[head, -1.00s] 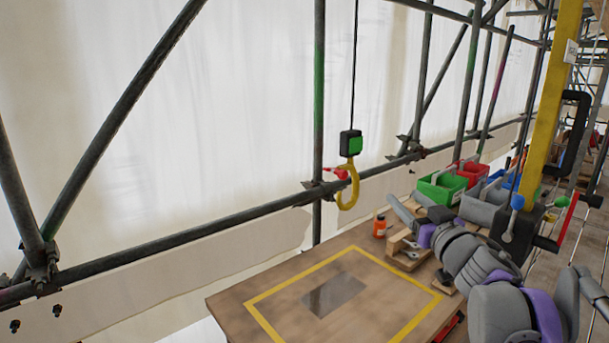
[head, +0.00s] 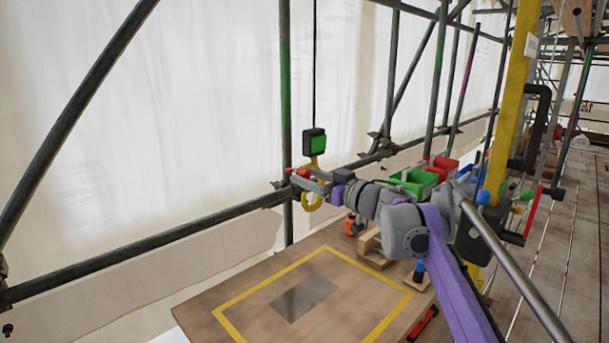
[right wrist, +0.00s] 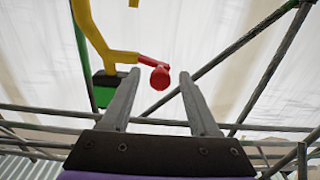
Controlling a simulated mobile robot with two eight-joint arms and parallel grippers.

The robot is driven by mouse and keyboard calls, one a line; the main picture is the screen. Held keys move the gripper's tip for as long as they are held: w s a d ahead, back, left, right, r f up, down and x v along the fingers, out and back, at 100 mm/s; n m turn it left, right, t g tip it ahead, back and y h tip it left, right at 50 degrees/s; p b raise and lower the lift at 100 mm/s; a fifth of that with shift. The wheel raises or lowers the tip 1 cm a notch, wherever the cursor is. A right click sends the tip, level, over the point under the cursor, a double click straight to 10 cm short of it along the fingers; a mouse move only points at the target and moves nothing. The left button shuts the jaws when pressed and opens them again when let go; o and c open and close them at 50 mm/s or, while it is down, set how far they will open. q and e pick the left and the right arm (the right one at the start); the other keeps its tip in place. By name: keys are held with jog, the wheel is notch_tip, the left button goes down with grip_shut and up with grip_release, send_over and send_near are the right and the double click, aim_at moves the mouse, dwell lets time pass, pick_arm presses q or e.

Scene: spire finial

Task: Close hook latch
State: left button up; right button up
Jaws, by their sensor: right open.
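A yellow hook (head: 312,200) hangs under a black and green block (head: 317,143) on a cable; my right gripper partly hides it. The hook also fills the upper left of the right wrist view (right wrist: 90,30). Its red latch (right wrist: 152,62) ends in a red ball (right wrist: 160,78) and sticks out sideways from the yellow metal. In the head view the latch (head: 304,172) shows just above my fingers. My right gripper (head: 298,179) is open at the hook. In the wrist view its fingertips (right wrist: 159,75) lie either side of the ball; contact is not clear. My left gripper is out of view.
A scaffold pole (head: 286,120) stands close behind the hook, with a rail crossing it. Below is a wooden table (head: 225,290) with a yellow outline, an orange bottle (head: 351,226) and a wooden block. Green and red bins (head: 415,183) stand behind my arm.

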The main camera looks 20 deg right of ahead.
jog(key=shift+x, duration=0.9)
jog(key=shift+c, duration=0.3)
grip_shut()
